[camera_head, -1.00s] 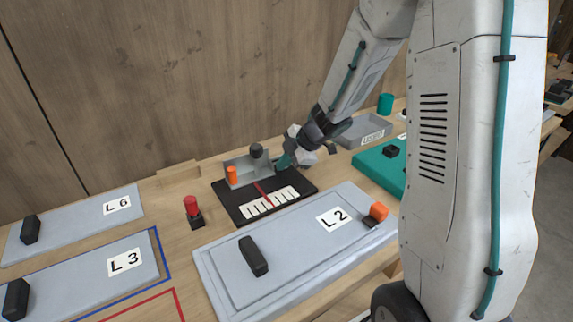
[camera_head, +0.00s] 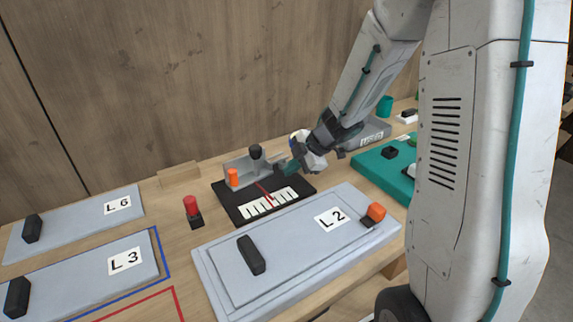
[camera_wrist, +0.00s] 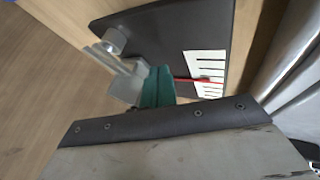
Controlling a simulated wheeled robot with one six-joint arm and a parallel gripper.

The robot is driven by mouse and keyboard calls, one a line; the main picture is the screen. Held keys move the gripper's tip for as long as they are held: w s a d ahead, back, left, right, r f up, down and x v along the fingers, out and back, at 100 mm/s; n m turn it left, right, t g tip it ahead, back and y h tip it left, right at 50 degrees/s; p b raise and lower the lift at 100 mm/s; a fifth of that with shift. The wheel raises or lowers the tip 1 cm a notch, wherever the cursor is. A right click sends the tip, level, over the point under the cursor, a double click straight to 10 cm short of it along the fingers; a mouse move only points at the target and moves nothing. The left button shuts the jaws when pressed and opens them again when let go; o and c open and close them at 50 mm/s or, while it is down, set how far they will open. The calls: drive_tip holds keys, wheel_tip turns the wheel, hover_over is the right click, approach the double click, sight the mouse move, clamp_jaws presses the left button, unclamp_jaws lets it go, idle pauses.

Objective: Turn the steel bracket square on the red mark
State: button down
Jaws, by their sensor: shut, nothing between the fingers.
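The grey steel bracket (camera_head: 240,163) lies along the back of a black plate (camera_head: 232,205). An orange peg (camera_head: 233,177) and a black knob (camera_head: 256,151) stand at it. A red mark (camera_head: 264,190) runs from near the bracket towards a white scale (camera_head: 268,204) on the plate. My gripper (camera_head: 289,169) is shut and empty, with its teal fingertips low by the bracket's right end. In the wrist view the teal fingers (camera_wrist: 158,87) are beside the grey bracket (camera_wrist: 124,86) and partly cover it; contact is unclear. The red mark (camera_wrist: 195,80) shows right of them.
A raised grey panel labelled L2 (camera_head: 300,258) lies in front of the plate. A red button (camera_head: 191,206) stands at left. A teal board (camera_head: 372,168) and grey tray (camera_head: 368,134) lie at right. A wooden wall stands behind.

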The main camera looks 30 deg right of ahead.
drive_tip(key=w+v, duration=0.1)
drive_tip(key=v, duration=0.8)
drive_tip(key=w+a+r+m+t, duration=0.2)
drive_tip(key=w+a+r+t, duration=0.1)
drive_tip(key=w, duration=0.7)
drive_tip(key=w+d+r+m+t+h, duration=0.2)
drive_tip(key=w+d+r+m+h, duration=0.1)
drive_tip(key=w+d+m+h, duration=0.55)
drive_tip(key=s+a+f+m+g+y, duration=0.35)
drive_tip(key=a+m+g, duration=0.2)
drive_tip(key=a, duration=0.25)
drive_tip(key=shift+g+y, duration=0.3)
drive_tip(key=shift+g, duration=0.15)
drive_tip(key=x, duration=1)
drive_tip(key=shift+w+d+f, duration=0.1)
drive_tip(key=shift+w+d, duration=0.15)
drive_tip(key=shift+w, duration=0.1)
drive_tip(key=s, duration=0.2)
drive_tip(key=shift+s+d+r, duration=0.25)
drive_tip(key=shift+s+d, duration=0.05)
drive_tip(key=shift+s+f, duration=0.1)
drive_tip(key=shift+s, duration=0.25)
drive_tip(key=shift+s+d, duration=0.1)
drive_tip(key=shift+s, duration=0.2)
